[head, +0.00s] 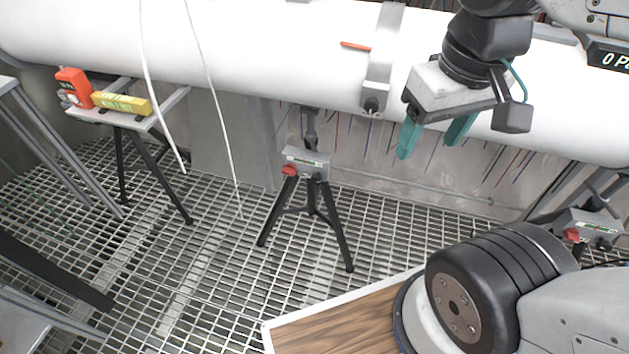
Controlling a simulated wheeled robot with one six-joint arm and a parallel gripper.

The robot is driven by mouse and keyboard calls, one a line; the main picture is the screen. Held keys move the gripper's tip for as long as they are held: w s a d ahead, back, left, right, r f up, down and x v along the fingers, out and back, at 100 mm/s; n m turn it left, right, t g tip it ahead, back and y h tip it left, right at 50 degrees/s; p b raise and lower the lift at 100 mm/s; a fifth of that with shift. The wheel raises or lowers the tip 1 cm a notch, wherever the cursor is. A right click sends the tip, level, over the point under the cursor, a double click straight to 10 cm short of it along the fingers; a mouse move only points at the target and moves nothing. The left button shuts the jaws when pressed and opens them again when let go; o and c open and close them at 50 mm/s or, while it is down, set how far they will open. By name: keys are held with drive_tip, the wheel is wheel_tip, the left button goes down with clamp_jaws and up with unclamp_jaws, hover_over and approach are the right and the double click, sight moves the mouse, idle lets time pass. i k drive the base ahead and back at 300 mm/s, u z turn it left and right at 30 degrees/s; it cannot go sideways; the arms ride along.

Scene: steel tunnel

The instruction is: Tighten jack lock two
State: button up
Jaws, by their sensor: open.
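Two jacks on black tripods show in the head view; I cannot tell which is number two. One jack (307,163) stands upright under the white pipe (260,50) near the middle, with a grey head, a small label and a red knob (289,170). The other jack (590,224) is at the right edge, with a red knob (571,235), partly hidden behind my arm. My gripper (436,140) is open and empty, its teal fingers pointing down in front of the pipe, right of and above the middle jack. It touches neither jack.
A small stand (108,118) at left bears a red-orange device (74,88) and a yellow level (121,103). White cables (212,95) hang before the pipe. A clamp (379,75) and an orange-red strip (356,46) are on the pipe. Open grating floor (225,260) lies around the middle jack.

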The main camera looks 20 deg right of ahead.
sight(571, 234)
drive_tip(key=z, duration=3.2)
drive_tip(key=k, duration=0.6)
drive_tip(key=u, duration=0.8)
